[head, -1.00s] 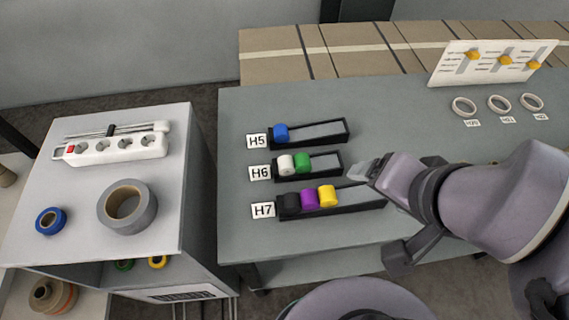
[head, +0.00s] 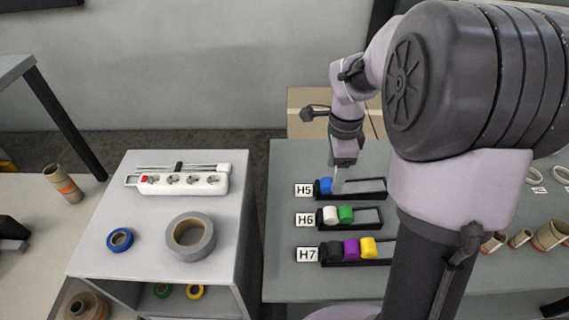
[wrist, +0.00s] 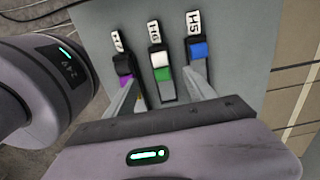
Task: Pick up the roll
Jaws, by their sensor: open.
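The task does not say which roll is meant, and several are in view. A large grey tape roll (head: 192,255) and a small blue tape roll (head: 112,243) lie flat on the white cabinet top. On the grey bench, a blue cylinder (head: 325,187) sits at the left end of the H5 rack; it also shows in the wrist view (wrist: 199,50). The H6 rack holds white and green (head: 346,213) cylinders; the H7 rack holds black, purple and yellow (head: 368,247) ones. My gripper (head: 340,182) is open and empty, pointing down by the blue cylinder in the head view.
A white power strip (head: 182,180) lies at the back of the cabinet top (head: 140,265). Green and yellow rolls (head: 195,292) sit on the shelf below. My arm hides much of the bench's right side, where brown tubes (head: 550,235) lie. A gap separates cabinet and bench.

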